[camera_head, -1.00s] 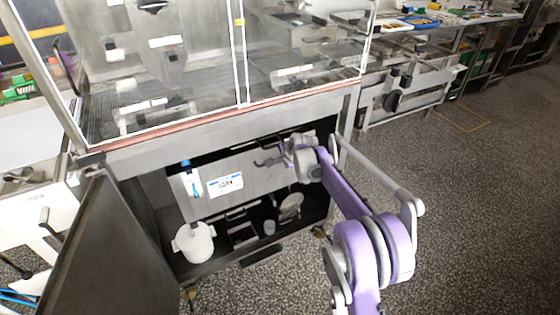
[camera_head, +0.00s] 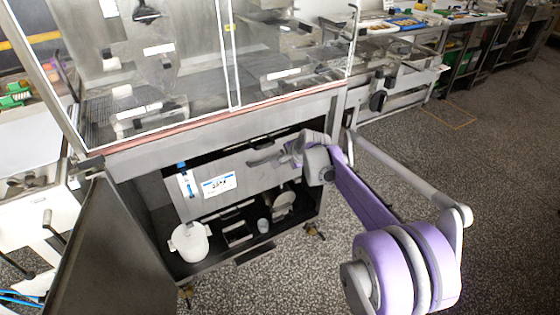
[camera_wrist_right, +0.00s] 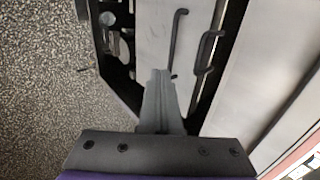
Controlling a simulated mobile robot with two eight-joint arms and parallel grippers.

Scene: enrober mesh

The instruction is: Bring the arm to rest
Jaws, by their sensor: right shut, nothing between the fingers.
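My right arm (camera_head: 362,190) reaches in from the lower right in the head view, with its large purple elbow close to the camera. My right gripper (camera_head: 256,161) is at the open lower bay of the enrober cabinet, in front of the grey panel. It is shut and empty. In the right wrist view the closed gripper fingers (camera_wrist_right: 160,78) point toward a pale panel (camera_wrist_right: 160,35) with a dark hooked rod (camera_wrist_right: 178,40) and a dark handle (camera_wrist_right: 207,52). Whether the fingertips touch anything there I cannot tell. My left gripper is in neither view.
The glass-fronted enrober cabinet (camera_head: 200,125) stands ahead, its lower door (camera_head: 100,250) swung open at the left. A white lidded pot (camera_head: 189,241) sits on the bay's lower shelf. Speckled floor (camera_head: 490,190) is free at the right. Benches (camera_head: 415,65) stand behind.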

